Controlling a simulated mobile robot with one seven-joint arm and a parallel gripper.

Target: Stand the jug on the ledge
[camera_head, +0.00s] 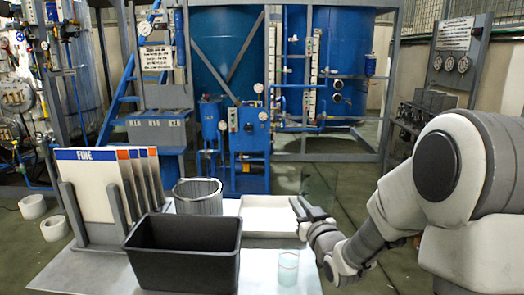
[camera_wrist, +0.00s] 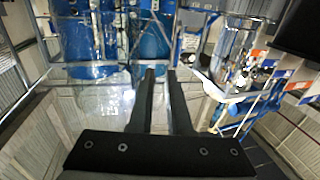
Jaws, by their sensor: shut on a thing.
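My gripper (camera_head: 308,210) is raised over the right side of the pale table, its jaws pointing left and away. In the wrist view its two dark fingers (camera_wrist: 160,78) are close together. They are shut on a clear, almost invisible thing, which I take to be the jug (camera_head: 320,183); its faint outline rises above the fingers in the head view. Its handle and base cannot be made out. I cannot tell which surface is the ledge; a white shallow tray (camera_head: 256,229) lies just left of my gripper.
A black open bin (camera_head: 183,266) stands at the front of the table (camera_head: 84,274). A silver cylindrical container (camera_head: 198,201) and upright panels in a grey rack (camera_head: 88,170) are behind and left. A small clear beaker (camera_head: 288,267) stands near the table's front right, below my gripper.

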